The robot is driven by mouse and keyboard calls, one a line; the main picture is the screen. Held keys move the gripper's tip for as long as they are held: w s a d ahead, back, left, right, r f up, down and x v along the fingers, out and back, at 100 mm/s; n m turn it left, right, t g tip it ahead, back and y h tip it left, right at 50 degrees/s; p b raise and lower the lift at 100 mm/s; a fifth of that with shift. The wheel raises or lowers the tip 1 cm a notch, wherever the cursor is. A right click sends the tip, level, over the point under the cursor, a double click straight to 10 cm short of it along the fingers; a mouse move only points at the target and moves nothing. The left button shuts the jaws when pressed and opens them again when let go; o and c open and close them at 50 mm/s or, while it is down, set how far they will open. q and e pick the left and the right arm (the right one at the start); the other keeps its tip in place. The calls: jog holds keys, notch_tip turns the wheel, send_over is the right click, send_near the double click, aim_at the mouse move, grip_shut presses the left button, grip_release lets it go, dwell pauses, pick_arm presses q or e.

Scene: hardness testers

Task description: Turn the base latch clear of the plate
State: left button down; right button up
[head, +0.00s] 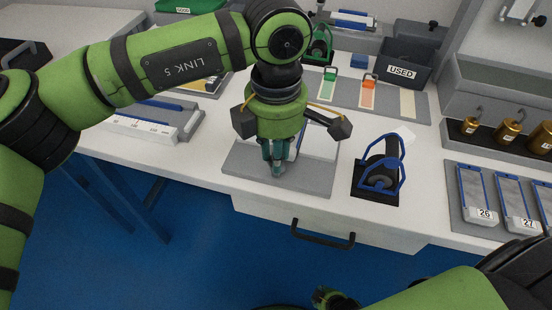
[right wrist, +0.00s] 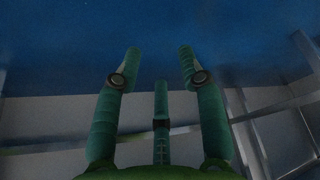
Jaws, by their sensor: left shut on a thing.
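My left gripper (head: 277,168) points down over the grey plate (head: 312,182) on the bench. Its fingers are shut on a small part near the plate's front, which I take to be the base latch. The fingers hide that part, so its angle and whether it is clear of the plate cannot be told. A white piece (head: 318,143) shows behind the gripper, mostly covered by it. My right gripper (right wrist: 160,62) has its fingers spread with nothing between them, and is low in front of the bench, over the blue floor.
A blue-framed device (head: 380,178) on a black pad stands right of the plate. Numbered trays (head: 475,190) and brass weights (head: 507,132) are further right. A grey "USED" bin (head: 403,68) is at the back. A drawer handle (head: 322,238) sticks out below the bench's front edge.

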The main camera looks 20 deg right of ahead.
pick_arm(q)
jog(key=shift+f+n+b, duration=0.25)
jog(key=shift+n+b, duration=0.4)
jog(key=shift+n, duration=0.25)
jog(key=shift+n+b, duration=0.35)
jog(key=shift+n, duration=0.15)
jog(key=shift+n+b, duration=0.3)
jog(key=shift+n, duration=0.1)
jog(key=n+b, duration=0.1)
jog(key=n, duration=0.1)
jog(key=shift+n+b, duration=0.3)
jog(key=shift+n, duration=0.1)
jog(key=n+b, duration=0.2)
jog(key=n, duration=0.2)
jog(key=shift+r, duration=0.15)
pick_arm(e)
jog(key=shift+w+a+r+g, duration=0.3)
jog(key=shift+w+a+g, duration=0.5)
jog(key=shift+w+a, duration=0.15)
jog(key=shift+s+r+m, duration=0.1)
jog(key=shift+m, duration=0.2)
jog(key=shift+d, duration=0.1)
pick_arm(q)
jog(key=c, duration=1.1)
grip_release()
